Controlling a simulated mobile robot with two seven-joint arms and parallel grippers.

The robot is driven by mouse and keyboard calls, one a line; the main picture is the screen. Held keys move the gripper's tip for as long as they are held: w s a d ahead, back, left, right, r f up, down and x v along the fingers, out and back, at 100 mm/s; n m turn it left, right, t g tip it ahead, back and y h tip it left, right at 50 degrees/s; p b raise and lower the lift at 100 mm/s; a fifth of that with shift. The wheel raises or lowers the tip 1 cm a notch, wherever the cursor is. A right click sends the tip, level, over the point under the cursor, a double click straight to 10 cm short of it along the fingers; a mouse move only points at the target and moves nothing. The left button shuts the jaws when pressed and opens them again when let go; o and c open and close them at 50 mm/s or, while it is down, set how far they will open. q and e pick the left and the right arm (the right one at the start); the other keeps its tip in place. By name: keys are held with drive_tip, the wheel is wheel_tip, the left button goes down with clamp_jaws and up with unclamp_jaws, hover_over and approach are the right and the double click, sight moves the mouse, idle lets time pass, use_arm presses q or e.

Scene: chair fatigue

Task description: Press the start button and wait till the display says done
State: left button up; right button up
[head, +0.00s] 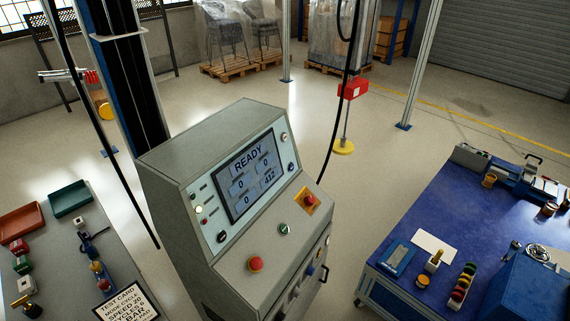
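A grey control console (215,170) stands in the middle of the head view. Its tilted display (248,176) reads READY, with 0, 0, 0 and 412 in boxes below. On the sloped desk are a red mushroom button (255,264), a small green-and-white control (284,229), and a red button on a yellow plate (310,200). Small lamps and knobs flank the display, one lit pale yellow (199,209). More controls sit on the lower front and are hard to make out. I cannot read which one is marked start. Neither of my grippers is in view.
A blue-topped bench (440,225) with tools stands at right. A grey table (65,245) at left holds trays, small parts and a test card (127,302). A black cable (345,90) hangs behind the console beside a red block (352,88). Open floor lies behind.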

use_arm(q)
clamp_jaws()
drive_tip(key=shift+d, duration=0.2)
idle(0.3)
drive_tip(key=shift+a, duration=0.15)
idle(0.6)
